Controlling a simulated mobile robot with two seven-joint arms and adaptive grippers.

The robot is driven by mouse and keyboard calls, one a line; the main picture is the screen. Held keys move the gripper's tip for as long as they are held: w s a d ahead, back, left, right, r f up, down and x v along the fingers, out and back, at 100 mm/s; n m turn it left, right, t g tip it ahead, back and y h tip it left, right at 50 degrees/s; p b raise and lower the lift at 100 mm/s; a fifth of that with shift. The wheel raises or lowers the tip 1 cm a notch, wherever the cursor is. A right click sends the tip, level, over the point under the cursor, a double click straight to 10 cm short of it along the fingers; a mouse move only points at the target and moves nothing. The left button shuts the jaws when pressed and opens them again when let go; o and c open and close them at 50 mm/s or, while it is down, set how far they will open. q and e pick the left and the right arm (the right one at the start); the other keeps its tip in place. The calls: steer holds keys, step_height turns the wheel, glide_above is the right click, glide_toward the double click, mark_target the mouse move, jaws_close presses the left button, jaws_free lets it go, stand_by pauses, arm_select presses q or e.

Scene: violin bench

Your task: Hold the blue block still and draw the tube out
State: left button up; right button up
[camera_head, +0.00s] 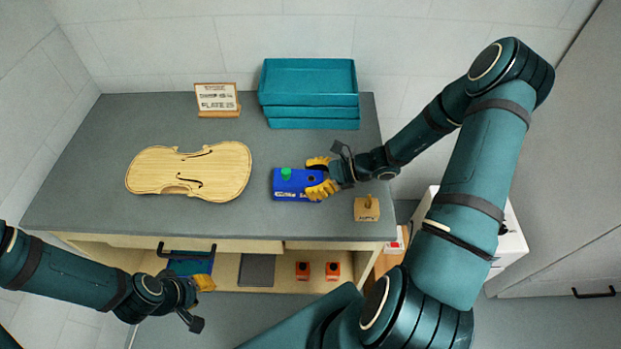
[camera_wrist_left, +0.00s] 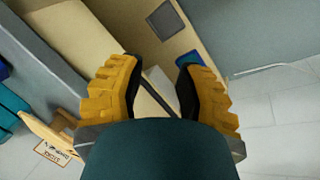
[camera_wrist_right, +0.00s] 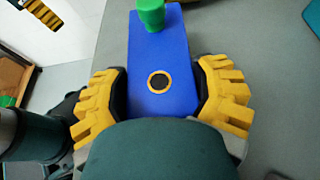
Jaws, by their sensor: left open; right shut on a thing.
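The blue block (camera_head: 298,192) lies on the grey bench top, right of the violin body. It also fills the middle of the right wrist view (camera_wrist_right: 160,55). A green tube (camera_head: 286,173) stands up from its far end; only its upper part shows, also in the right wrist view (camera_wrist_right: 152,14). A dark round hole with a yellow ring (camera_wrist_right: 159,82) is nearer my wrist. My right gripper (camera_head: 319,176) is shut on the block, one yellow finger on each side. My left gripper (camera_head: 201,302) is open and empty, in front of the bench's front edge, away from the block.
A wooden violin body (camera_head: 190,172) lies to the left on the bench. Stacked teal trays (camera_head: 310,112) and a small sign (camera_head: 217,98) stand at the back. A small wooden block (camera_head: 367,209) is near the right front edge.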

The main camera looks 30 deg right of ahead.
mark_target(285, 171)
arm_select(q)
steer(key=o, duration=0.5)
steer(key=shift+w, duration=0.1)
steer(key=shift+c, duration=0.2)
steer(key=w+d+r+m, duration=0.3)
steer(key=w+d, duration=0.1)
steer(key=d, duration=0.1)
steer(key=w+d+r+m+t+h, duration=0.1)
steer(key=w+d+r+m, duration=0.2)
steer(key=w+d+m, duration=0.1)
steer(key=w+d+r+m+h, duration=0.1)
steer(key=w+d+r+m, duration=0.2)
steer(key=w+d, duration=0.3)
steer(key=shift+d+r+m, duration=0.4)
steer(key=shift+d+m, duration=0.2)
steer(key=shift+d, duration=0.15)
steer(key=s+d+r+m+g+y, duration=0.1)
steer(key=d+r+m+g+y, duration=0.35)
steer(key=d+r+m, duration=0.9)
steer(key=shift+n+t+y, duration=0.65)
steer(key=shift+n+t, duration=0.1)
steer(key=shift+t, duration=0.2)
steer(key=f, duration=0.8)
steer(key=d+f, duration=0.1)
steer(key=f, duration=0.4)
steer(key=shift+w, duration=0.1)
steer(key=shift+o, duration=0.2)
jaws_close()
